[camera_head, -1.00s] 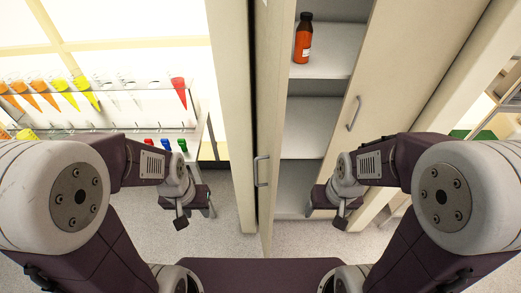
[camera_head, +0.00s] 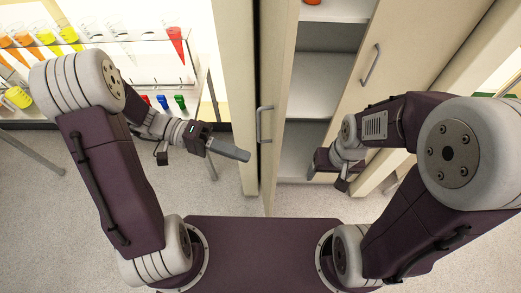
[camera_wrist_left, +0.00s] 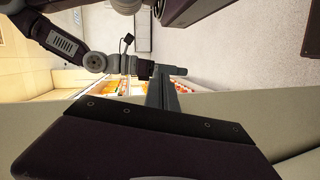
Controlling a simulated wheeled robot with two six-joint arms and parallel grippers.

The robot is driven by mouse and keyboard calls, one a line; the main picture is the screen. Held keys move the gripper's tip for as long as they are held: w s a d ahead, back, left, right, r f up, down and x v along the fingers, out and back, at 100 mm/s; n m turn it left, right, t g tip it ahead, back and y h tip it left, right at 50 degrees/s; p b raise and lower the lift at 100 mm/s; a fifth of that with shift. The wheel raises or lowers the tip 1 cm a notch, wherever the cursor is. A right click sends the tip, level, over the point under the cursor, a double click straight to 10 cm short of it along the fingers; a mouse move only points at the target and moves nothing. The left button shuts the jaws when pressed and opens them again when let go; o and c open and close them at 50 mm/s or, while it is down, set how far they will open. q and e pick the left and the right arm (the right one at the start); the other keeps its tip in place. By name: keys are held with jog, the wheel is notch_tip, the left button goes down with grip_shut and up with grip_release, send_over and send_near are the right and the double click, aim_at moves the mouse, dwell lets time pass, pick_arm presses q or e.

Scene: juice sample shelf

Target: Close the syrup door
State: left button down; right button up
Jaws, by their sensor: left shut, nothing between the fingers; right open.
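A tall cream cabinet stands in front of me, its shelves (camera_head: 322,78) exposed. Its left door (camera_head: 282,130) stands swung out toward me, seen nearly edge-on, with a metal handle (camera_head: 264,125). A cream door panel (camera_head: 395,60) with a slanted handle (camera_head: 370,65) is to the right of the opening. I cannot tell from a label which is the syrup door. My left gripper (camera_head: 243,156) is shut and empty, pointing right, just left of the left door's handle, apparently apart from it. Its fingers (camera_wrist_left: 163,90) show in the left wrist view. My right gripper (camera_head: 341,184) is open before the opening's lower part.
An orange bottle (camera_head: 312,2) is cut off at the top edge, on an upper shelf. A rack (camera_head: 130,38) with coloured tubes stands on the left, with small coloured items below. The grey floor (camera_head: 60,220) is clear around my base.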

pick_arm(q)
jog(key=w+a+f+n+t+h+b, duration=0.2)
jog(key=w+a+f+n+t, duration=0.15)
jog(key=w+f, duration=0.2)
jog(key=n+t+b, duration=0.2)
jog(key=n+t, duration=0.1)
jog(key=t, duration=0.1)
send_near(271, 146)
jog(key=shift+g+h, duration=0.25)
jog(key=shift+h, duration=0.15)
jog(key=d, duration=0.2)
jog(key=w+d+p, duration=0.1)
jog(key=d, duration=0.1)
jog(key=w+d+f, duration=0.1)
jog(key=d, duration=0.1)
jog(key=shift+d+f+p, duration=0.1)
jog(key=shift+d+p, duration=0.2)
jog(key=shift+p, duration=0.1)
pick_arm(e)
notch_tip(271, 146, down, 5)
jog(key=shift+w+a+r, duration=0.1)
jog(key=shift+w+r, duration=0.05)
